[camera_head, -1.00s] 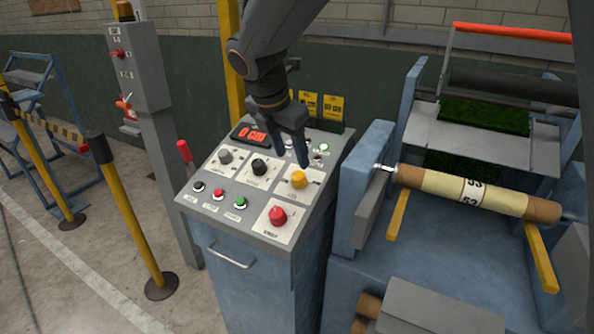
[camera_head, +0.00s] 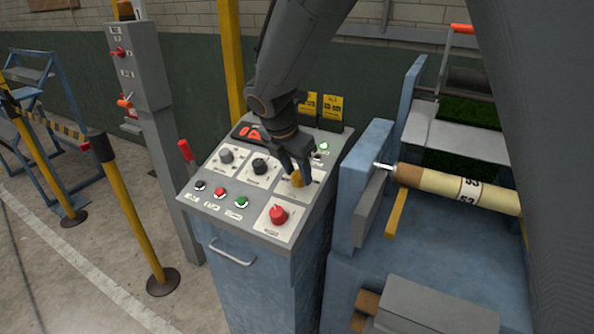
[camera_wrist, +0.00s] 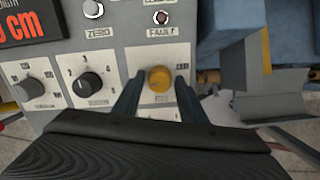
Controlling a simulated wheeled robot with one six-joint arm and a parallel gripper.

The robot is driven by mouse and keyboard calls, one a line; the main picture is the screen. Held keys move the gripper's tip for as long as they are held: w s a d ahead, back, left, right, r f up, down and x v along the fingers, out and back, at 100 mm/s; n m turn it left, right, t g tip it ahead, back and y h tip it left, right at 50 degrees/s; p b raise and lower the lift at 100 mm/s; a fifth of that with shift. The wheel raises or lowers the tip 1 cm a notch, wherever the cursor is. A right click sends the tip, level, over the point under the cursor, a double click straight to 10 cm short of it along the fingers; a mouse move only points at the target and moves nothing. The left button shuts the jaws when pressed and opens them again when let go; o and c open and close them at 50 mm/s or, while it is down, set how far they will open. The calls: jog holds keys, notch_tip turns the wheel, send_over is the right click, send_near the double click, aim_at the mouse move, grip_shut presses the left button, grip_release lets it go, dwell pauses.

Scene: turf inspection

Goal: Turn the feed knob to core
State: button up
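The yellow knob (camera_head: 297,181) is on the sloped top of the control panel, on a pale plate. Its label below is partly legible in the wrist view (camera_wrist: 159,78) and looks like the feed label. My gripper (camera_head: 294,174) is down over this knob. In the wrist view its two fingers (camera_wrist: 159,84) stand to the left and right of the knob, with a small gap on each side. It is open and holds nothing. The knob's pointer and the word core cannot be made out.
A black knob (camera_wrist: 89,84) and a grey knob (camera_wrist: 32,90) sit left of the yellow one. A roller with a tube (camera_head: 455,186) stands right of the panel.

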jog(key=c, duration=0.7)
